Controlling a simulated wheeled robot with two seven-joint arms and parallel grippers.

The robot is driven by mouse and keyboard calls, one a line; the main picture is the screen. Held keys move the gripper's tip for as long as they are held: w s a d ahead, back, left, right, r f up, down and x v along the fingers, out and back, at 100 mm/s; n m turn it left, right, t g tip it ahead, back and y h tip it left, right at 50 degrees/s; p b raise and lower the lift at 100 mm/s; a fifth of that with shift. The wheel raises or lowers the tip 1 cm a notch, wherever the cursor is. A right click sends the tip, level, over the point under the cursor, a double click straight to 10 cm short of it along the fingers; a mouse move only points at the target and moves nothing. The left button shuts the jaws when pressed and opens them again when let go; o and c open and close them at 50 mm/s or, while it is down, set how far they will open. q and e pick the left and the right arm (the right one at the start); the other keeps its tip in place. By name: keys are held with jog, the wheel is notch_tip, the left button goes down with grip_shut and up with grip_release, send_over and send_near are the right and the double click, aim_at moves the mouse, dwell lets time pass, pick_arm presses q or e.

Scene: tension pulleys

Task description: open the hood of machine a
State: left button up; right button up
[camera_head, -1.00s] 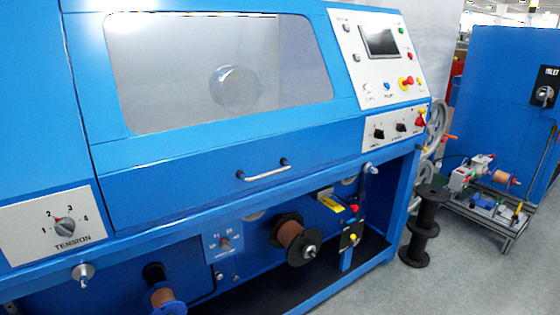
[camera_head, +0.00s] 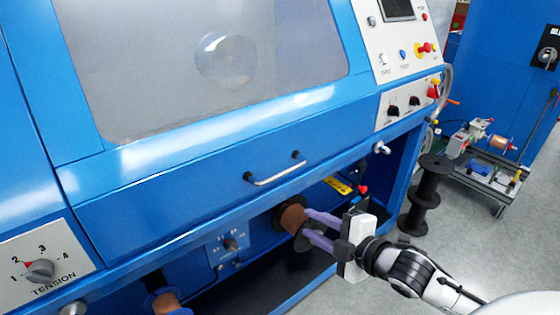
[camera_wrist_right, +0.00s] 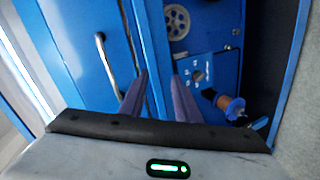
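The blue hood (camera_head: 205,165) of the machine is down, with a large clear window (camera_head: 215,75) in it. A silver bar handle (camera_head: 276,171) sits on its lower front; it also shows in the right wrist view (camera_wrist_right: 106,65), left of the fingers. My right gripper (camera_head: 307,224) is in front of the machine, below and right of the handle. Its two purple fingers are apart with nothing between them, and they also show in the right wrist view (camera_wrist_right: 158,92). It does not touch the handle. My left gripper is in neither view.
A copper wire spool (camera_head: 292,217) is in the open bay behind my right fingers. A control panel (camera_head: 405,45) is at the upper right and a tension dial (camera_head: 40,270) at the lower left. Black stacked spools (camera_head: 420,200) stand on the floor to the right.

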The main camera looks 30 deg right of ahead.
aim_at(286, 173)
jog(key=w+d+r+n+t, duration=0.1)
jog(key=w+r+n, duration=0.25)
jog(key=r, duration=0.55)
jog(key=shift+n+y, duration=0.3)
jog(key=shift+n, duration=0.05)
jog(key=x, duration=0.9)
jog(key=shift+w+d+p, duration=0.1)
jog(key=shift+w+p, duration=0.2)
jog(key=shift+p, duration=0.1)
jog(key=shift+c, duration=0.4)
grip_shut()
